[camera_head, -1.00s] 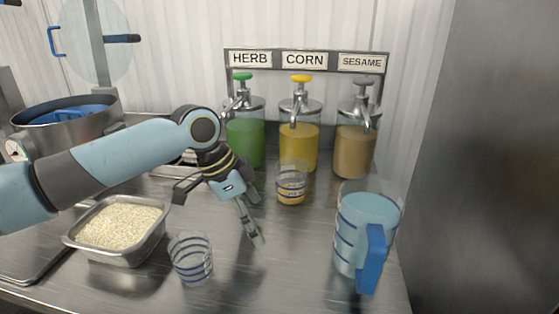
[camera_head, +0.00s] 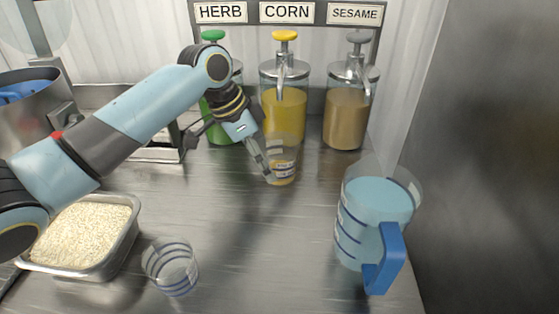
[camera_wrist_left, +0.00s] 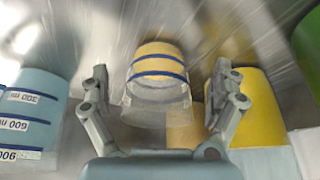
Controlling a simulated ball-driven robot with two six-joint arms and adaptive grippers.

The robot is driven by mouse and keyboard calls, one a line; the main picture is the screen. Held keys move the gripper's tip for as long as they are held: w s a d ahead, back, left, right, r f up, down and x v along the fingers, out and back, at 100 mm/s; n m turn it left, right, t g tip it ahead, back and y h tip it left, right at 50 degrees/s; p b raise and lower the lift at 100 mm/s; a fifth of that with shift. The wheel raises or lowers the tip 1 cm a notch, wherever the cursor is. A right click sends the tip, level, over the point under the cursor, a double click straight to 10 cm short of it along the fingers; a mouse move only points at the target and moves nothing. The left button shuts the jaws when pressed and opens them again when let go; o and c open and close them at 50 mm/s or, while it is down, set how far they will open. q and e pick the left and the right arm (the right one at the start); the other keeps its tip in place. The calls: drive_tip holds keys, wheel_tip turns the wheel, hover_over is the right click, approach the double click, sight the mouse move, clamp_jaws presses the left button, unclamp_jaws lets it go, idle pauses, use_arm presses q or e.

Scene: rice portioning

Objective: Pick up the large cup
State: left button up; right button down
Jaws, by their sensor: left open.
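A clear cup with blue rings and yellow contents (camera_head: 284,172) stands below the corn dispenser. In the left wrist view this cup (camera_wrist_left: 158,75) sits between the two fingers, with gaps on both sides. My left gripper (camera_head: 266,165) is open beside it and holds nothing; its fingers also show in the wrist view (camera_wrist_left: 161,85). An empty clear cup with blue rings (camera_head: 172,268) stands at the front left. A larger measuring jug (camera_head: 372,215) with light blue contents and a blue handle stands at the right. My right gripper is out of view.
Herb (camera_head: 222,120), corn (camera_head: 283,112) and sesame (camera_head: 346,117) dispensers stand along the back. A steel tray of rice (camera_head: 125,250) is at the left, a pot (camera_head: 45,105) behind it. The counter's middle is clear; a grey wall closes the right side.

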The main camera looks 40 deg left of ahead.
sight(286, 156)
use_arm(q)
drive_tip(key=w+d, duration=0.2)
drive_tip(key=w, duration=0.1)
drive_tip(key=w+d, duration=0.1)
drive_tip(key=shift+w+d+f+p, duration=0.15)
drive_tip(key=shift+f+p, duration=0.15)
drive_tip(key=shift+f, duration=0.25)
drive_tip(key=c, duration=1.3)
